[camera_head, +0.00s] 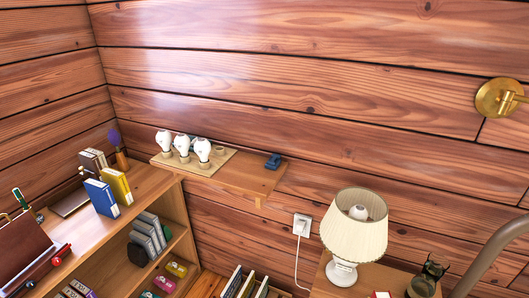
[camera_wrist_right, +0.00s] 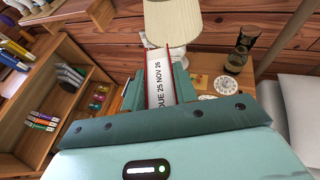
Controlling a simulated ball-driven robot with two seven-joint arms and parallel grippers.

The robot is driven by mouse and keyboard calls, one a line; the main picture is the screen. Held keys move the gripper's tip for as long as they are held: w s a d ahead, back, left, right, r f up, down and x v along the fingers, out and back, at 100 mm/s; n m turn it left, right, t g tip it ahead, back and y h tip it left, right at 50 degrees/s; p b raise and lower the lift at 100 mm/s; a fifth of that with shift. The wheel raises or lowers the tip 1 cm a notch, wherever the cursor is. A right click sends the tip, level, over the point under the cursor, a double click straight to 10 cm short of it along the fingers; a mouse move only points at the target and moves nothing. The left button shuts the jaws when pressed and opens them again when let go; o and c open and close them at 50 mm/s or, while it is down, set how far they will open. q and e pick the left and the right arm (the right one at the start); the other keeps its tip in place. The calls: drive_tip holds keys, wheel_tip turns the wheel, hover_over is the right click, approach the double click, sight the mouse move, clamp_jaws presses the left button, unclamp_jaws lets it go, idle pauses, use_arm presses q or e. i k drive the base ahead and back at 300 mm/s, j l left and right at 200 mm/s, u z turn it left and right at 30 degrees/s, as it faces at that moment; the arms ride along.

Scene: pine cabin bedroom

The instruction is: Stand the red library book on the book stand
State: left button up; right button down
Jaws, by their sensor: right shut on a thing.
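The red library book (camera_wrist_right: 162,76) shows in the right wrist view as a white face with red edges, lettered "DUE 25 NOV 26". My right gripper (camera_wrist_right: 160,84) is shut on it, with a teal finger on each side. A small red and white patch (camera_head: 381,295) at the bottom edge of the head view may be the book's top. A brown slanted panel (camera_head: 22,258) stands at the left edge of the head view; I cannot tell whether it is the book stand. My left gripper is in neither view.
A bookcase (camera_head: 150,195) at left carries a blue book (camera_head: 101,198), a yellow book (camera_head: 117,186) and other items. A wall shelf (camera_head: 245,176) holds several white bulbs. A lamp (camera_head: 354,235) and a dark glass jar (camera_head: 427,278) stand on the bedside table (camera_wrist_right: 205,66).

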sight(35, 269)
drive_tip(key=j+u, duration=0.25)
drive_tip(key=u, duration=0.15)
drive_tip(key=j+u, duration=0.25)
drive_tip(key=u, duration=0.15)
drive_tip(key=i+j+u, duration=0.15)
drive_tip(key=u, duration=0.25)
drive_tip(key=i+j+u, duration=0.1)
drive_tip(key=j+u, duration=0.3)
drive_tip(key=i+j, duration=0.65)
drive_tip(key=j, duration=0.25)
drive_tip(key=i+j, duration=0.35)
drive_tip(key=j, duration=0.15)
